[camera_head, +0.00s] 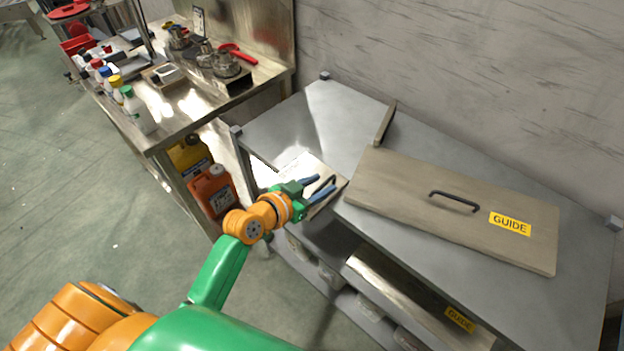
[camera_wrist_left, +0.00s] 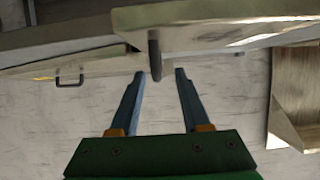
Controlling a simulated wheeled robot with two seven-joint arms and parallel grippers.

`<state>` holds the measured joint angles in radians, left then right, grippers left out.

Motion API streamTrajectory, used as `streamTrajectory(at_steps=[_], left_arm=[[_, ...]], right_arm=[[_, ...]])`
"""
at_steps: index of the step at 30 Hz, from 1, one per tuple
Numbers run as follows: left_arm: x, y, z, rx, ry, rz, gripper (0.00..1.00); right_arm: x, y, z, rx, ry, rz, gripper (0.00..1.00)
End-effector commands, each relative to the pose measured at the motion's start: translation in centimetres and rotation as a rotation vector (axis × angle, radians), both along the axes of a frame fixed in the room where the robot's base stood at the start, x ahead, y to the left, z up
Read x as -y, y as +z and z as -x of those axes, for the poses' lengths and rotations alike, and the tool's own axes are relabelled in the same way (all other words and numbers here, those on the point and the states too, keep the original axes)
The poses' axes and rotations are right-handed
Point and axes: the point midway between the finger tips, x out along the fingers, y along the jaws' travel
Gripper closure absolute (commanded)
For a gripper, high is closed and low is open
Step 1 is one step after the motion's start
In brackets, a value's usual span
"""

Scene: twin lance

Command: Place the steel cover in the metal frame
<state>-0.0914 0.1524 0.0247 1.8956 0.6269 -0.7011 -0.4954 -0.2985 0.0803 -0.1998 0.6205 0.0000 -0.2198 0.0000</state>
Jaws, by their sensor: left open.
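The steel cover (camera_head: 298,160) appears to be the small shiny plate with a dark handle, at the front left of the grey metal table. My left gripper (camera_head: 318,187) is at its handle, with blue fingers open. In the left wrist view, the dark handle (camera_wrist_left: 155,58) stands edge-on between or just beyond the spread fingertips (camera_wrist_left: 152,75), not clasped. The plate edge (camera_wrist_left: 215,38) runs across the top there. I take the grey table structure (camera_head: 285,125) as the metal frame; I cannot tell exactly where its opening is. My right gripper is not in view.
A large taupe panel (camera_head: 410,195) with a black handle and yellow GUIDE label lies on the table, right of my gripper. Another GUIDE-labelled panel (camera_head: 410,300) is below the front edge. A cluttered steel bench (camera_head: 190,105) stands left.

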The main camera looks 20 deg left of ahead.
Motion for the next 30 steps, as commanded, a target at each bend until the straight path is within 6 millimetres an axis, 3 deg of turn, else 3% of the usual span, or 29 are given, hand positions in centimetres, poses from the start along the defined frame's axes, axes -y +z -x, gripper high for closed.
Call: streamTrajectory(at_steps=[9,16,17,21,22,30], left_arm=[[1.8,-2.0,-4.1,0.000,-0.001,0.001,0.53],[1.9,-2.0,-4.4,0.000,0.000,-0.001,0.53],[1.9,-2.0,-4.4,0.000,0.000,-0.001,0.59],[1.9,-2.0,-4.4,0.000,0.000,-0.001,0.97],[1.9,-2.0,-4.4,0.000,0.000,-0.001,1.00],[1.9,-2.0,-4.3,0.000,0.000,-0.001,1.00]], right_arm=[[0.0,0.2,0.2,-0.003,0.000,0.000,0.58],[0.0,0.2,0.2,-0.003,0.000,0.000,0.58],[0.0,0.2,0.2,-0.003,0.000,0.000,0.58],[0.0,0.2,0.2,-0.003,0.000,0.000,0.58],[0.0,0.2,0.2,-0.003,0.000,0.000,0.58],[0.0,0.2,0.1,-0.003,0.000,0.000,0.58]])
